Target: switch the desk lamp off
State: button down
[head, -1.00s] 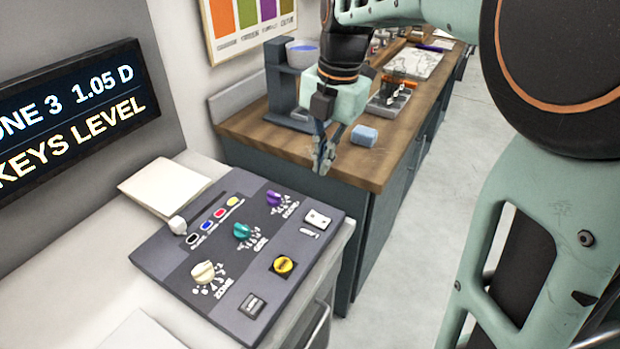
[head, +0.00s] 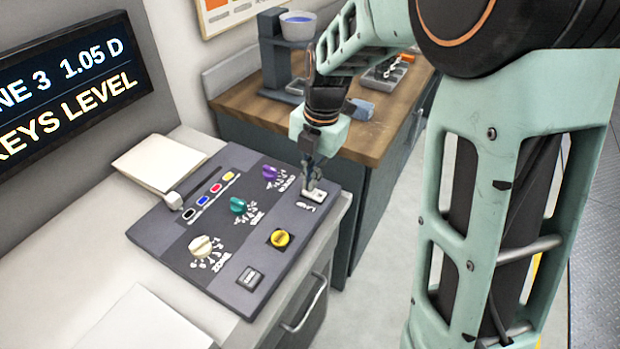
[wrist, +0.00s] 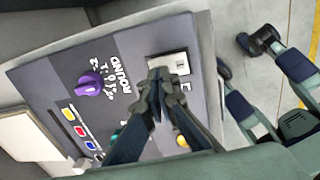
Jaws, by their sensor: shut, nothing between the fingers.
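A dark grey control panel (head: 190,262) lies on the white counter. A white switch plate (head: 316,197) sits at its right corner; it also shows in the wrist view (wrist: 172,64), with a label too small to read. My gripper (head: 308,186) is shut and empty, pointing down at this plate. In the wrist view its fingertips (wrist: 158,80) overlap the plate's lower edge and hide part of it. I cannot tell whether they touch it or which way the switch is set. No desk lamp is recognisable in these views.
The panel also carries a purple knob (head: 269,173), a teal knob (head: 238,205), a cream knob (head: 201,246), a yellow button (head: 280,238) and a white-tipped lever (head: 173,200). A wooden bench (head: 372,138) with a blue block (head: 361,109) stands behind.

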jog(key=shift+f, duration=0.4)
jog(key=shift+a+p, duration=0.1)
jog(key=shift+p, duration=0.2)
jog(key=shift+w+a+f+g+h, duration=0.1)
jog(key=shift+f+g+h, duration=0.1)
jog(key=shift+g+h, duration=0.1)
jog(key=shift+f, duration=0.15)
jog(key=shift+d, duration=0.25)
jog(key=shift+s+d+r, duration=0.25)
jog(key=shift+s+d, duration=0.15)
jog(key=shift+d, duration=0.05)
jog(key=shift+r+p, duration=0.1)
jog(key=shift+p, duration=0.2)
